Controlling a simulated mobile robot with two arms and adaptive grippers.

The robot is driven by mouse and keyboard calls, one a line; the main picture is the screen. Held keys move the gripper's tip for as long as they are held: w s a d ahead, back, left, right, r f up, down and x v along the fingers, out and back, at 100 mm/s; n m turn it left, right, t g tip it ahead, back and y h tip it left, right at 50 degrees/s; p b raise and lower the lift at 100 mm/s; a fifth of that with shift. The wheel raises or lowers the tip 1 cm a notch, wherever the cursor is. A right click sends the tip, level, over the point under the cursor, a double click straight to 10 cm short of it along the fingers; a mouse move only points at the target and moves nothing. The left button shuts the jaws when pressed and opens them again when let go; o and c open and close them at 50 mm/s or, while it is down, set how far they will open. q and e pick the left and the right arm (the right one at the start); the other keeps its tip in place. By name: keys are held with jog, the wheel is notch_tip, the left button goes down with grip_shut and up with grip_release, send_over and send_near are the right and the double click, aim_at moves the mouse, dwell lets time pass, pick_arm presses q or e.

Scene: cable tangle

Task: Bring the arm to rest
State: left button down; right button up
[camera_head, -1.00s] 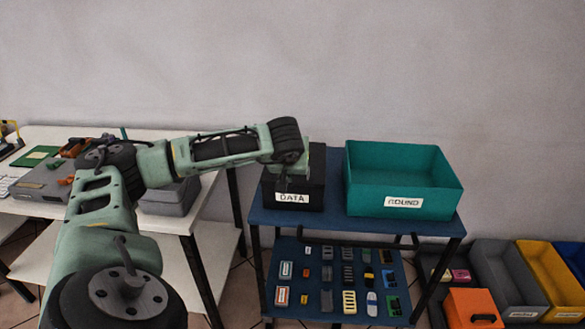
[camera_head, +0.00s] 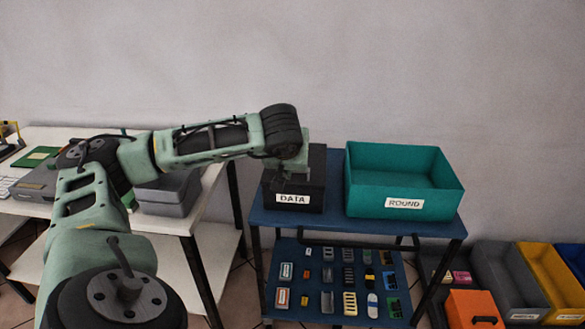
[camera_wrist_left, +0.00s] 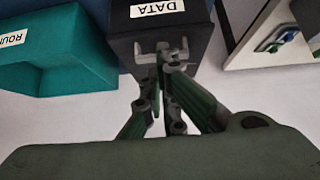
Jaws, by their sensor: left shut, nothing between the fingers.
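My left arm reaches in from the left in the head view. Its gripper (camera_head: 277,172) hangs in front of and above the black DATA box (camera_head: 312,180) and hides part of it. In the left wrist view the fingers (camera_wrist_left: 163,55) are closed together and empty, with the black DATA box (camera_wrist_left: 203,45) just beyond their tips. Whether they touch the box cannot be told. My right gripper shows in neither view.
A teal ROUND bin (camera_head: 385,203) stands right of the DATA box on a blue rack (camera_head: 335,222). A lower blue shelf holds several small parts. A white table (camera_head: 165,220) with a grey bin (camera_head: 170,195) is at left. Coloured bins line the floor at right.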

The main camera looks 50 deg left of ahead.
pick_arm(q)
jog(key=v, duration=0.5)
